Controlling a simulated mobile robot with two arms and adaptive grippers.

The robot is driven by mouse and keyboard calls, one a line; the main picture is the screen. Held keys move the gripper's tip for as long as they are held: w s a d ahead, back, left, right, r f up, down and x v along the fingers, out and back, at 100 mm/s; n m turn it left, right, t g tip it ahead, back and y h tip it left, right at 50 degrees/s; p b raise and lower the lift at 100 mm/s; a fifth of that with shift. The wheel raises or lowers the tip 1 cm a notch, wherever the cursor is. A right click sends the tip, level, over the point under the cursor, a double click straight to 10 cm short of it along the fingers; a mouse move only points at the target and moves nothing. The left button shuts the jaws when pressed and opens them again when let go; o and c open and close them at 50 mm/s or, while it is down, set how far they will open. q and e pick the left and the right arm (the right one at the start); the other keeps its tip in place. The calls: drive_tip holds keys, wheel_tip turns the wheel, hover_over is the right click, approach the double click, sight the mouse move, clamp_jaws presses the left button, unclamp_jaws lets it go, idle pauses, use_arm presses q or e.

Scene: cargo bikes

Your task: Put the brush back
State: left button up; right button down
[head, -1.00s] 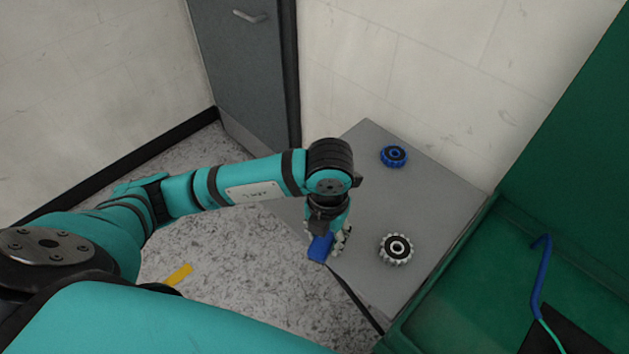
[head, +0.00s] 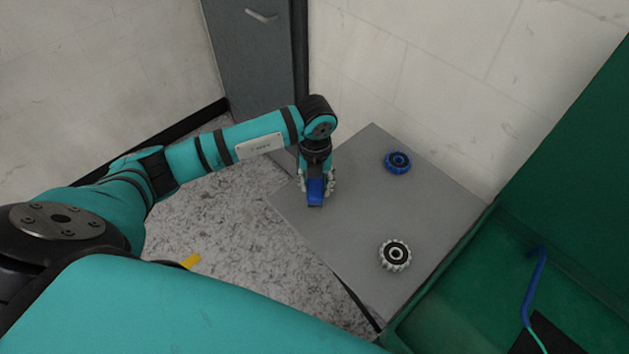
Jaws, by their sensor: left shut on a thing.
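My left gripper (head: 316,186) is shut on a blue block-like thing (head: 315,192) with a darker lower edge. It seems to be the brush, though fingers hide part of it and no bristles show clearly. The gripper points down over the left part of the grey tabletop (head: 340,235). I cannot tell whether the blue thing touches the top. My right gripper is not in view.
A blue toothed wheel (head: 398,162) lies at the back of the tabletop, and a pale toothed cog (head: 395,255) lies nearer. A green box (head: 480,270) at right holds a bent blue rod (head: 533,285). A yellow strip (head: 191,261) is on the floor.

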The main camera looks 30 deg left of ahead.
sight(314, 187)
use_arm(q)
drive_tip(key=shift+w+a+f, duration=0.1)
drive_tip(key=shift+w+a, duration=0.3)
drive_tip(key=shift+w, duration=0.05)
wheel_tip(314, 187, down, 3)
drive_tip(key=shift+p, duration=1.05)
drive_tip(key=shift+f, duration=0.2)
drive_tip(key=shift+f, duration=0.1)
drive_tip(key=o, duration=0.7)
drive_tip(key=shift+f, duration=0.1)
drive_tip(key=shift+c, duration=0.2)
drive_tip(key=o, duration=0.4)
drive_tip(key=shift+o, duration=0.2)
